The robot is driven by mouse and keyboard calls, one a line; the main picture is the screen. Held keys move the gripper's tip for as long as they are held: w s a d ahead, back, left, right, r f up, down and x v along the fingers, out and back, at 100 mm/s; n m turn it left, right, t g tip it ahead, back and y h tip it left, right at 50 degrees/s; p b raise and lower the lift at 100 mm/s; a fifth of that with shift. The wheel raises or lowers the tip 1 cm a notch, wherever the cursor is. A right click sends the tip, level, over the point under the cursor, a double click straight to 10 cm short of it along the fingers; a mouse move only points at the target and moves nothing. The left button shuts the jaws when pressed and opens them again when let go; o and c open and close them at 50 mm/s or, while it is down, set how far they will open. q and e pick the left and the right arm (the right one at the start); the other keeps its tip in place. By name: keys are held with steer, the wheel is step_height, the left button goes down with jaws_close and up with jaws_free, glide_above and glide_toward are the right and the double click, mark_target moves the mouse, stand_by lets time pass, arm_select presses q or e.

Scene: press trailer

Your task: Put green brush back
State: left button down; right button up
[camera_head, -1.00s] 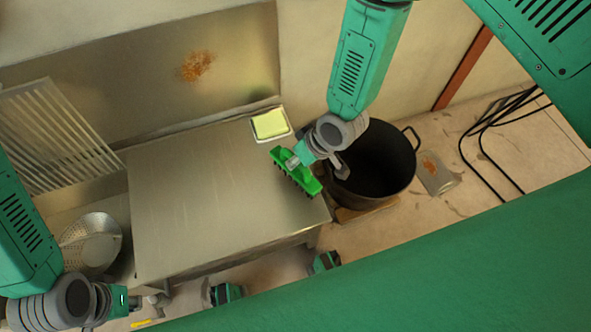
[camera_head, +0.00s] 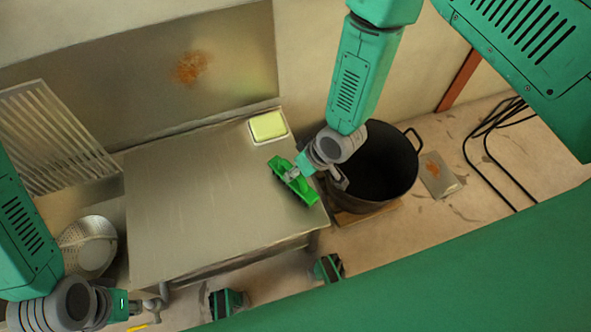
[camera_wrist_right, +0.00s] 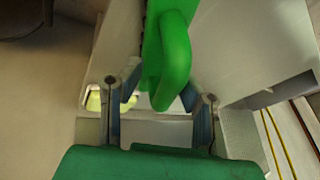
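The green brush (camera_head: 293,181) is over the right part of the steel table (camera_head: 200,215), near its right edge. My right gripper (camera_head: 301,171) is shut on it. In the right wrist view, the brush's green handle (camera_wrist_right: 168,60) sits between the two blue-padded fingers of my right gripper (camera_wrist_right: 160,85). I cannot tell whether the brush touches the tabletop. My left gripper (camera_head: 148,306) is at the lower left, off the table's front edge. Its fingers are small and unclear, so its opening cannot be told.
A yellow-green sponge (camera_head: 268,126) lies in a tray at the table's back right corner. A black pot (camera_head: 385,170) stands right of the table. A metal strainer (camera_head: 88,247) and a slatted rack (camera_head: 50,135) are at left. The middle of the tabletop is clear.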

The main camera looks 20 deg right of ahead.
steer(key=shift+a+r, duration=0.2)
steer(key=v, duration=0.1)
steer(key=p+v, duration=0.2)
steer(key=v, duration=0.1)
steer(key=shift+w+a+r, duration=0.1)
steer(key=shift+a+r, duration=0.15)
steer(key=shift+a, duration=0.05)
steer(key=p+v, duration=0.2)
steer(key=v, duration=0.5)
steer(key=shift+s+d+r+p, duration=0.2)
steer(key=shift+d+r+p, duration=0.05)
steer(key=shift+p, duration=0.15)
steer(key=s+d+f+m+g+h, duration=0.1)
steer(key=s+d+m+h, duration=0.1)
steer(key=s+d, duration=0.4)
steer(key=s+d+f+m+g+h, duration=0.1)
steer(key=s+d, duration=0.4)
steer(key=s, duration=0.7)
steer(key=shift+s+d+f+m+g+h, duration=0.2)
steer(key=shift+d+f+m+g+h, duration=0.15)
steer(key=shift+f+h, duration=0.2)
steer(key=shift+r, duration=0.15)
